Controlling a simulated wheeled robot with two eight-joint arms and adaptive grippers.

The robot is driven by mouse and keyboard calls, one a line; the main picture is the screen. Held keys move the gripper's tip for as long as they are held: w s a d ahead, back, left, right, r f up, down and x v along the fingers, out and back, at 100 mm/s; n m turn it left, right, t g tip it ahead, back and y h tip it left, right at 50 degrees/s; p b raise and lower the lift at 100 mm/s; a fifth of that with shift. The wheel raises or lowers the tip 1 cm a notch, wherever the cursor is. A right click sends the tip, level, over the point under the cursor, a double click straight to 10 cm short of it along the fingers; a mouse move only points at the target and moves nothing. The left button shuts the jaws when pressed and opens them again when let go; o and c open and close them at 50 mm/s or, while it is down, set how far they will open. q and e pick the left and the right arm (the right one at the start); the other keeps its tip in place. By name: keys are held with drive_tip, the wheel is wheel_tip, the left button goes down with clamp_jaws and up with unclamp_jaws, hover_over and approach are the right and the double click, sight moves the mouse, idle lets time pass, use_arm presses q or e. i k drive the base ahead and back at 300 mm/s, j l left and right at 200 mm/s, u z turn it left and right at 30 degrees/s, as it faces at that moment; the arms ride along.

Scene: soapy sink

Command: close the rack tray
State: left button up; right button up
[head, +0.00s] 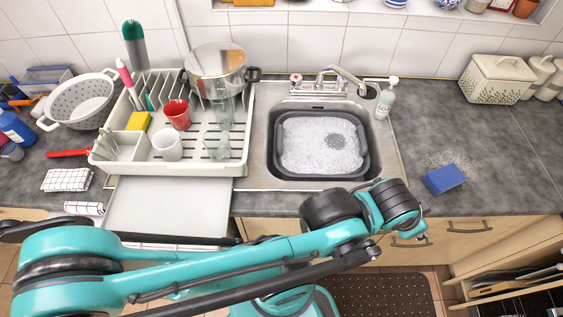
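The white dish rack (238,165) stands on the counter left of the sink. Its pale rack tray (168,208) sticks out well past the rack's front, over the counter's front edge, so it stands open. A dark gap shows under the tray's front edge. One of my teal arms comes in from the lower left and passes in front of the counter below the tray. It ends in dark joint rings near the sink's front right. I see no gripper fingers in this view, and nothing is seen touching the tray.
The rack holds a red cup (177,114), a white mug (167,146), glasses, a yellow sponge (138,121) and a steel pot (216,64). A grey colander (80,100) stands to its left. The sink basin (320,145) holds suds. A blue sponge (445,179) lies right.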

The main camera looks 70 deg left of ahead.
sight(181, 205)
drive_tip(key=u, duration=0.95)
drive_tip(key=k+u, duration=0.1)
drive_tip(key=u, duration=0.4)
drive_tip(key=l+u, duration=0.1)
drive_tip(key=u, duration=0.35)
drive_tip(key=k+u, duration=0.1)
drive_tip(key=u, duration=0.85)
drive_tip(key=j+u, duration=0.1)
drive_tip(key=u, duration=0.9)
drive_tip(key=k+l+u, duration=0.3)
drive_tip(key=k+j, duration=0.05)
drive_tip(key=j, duration=0.05)
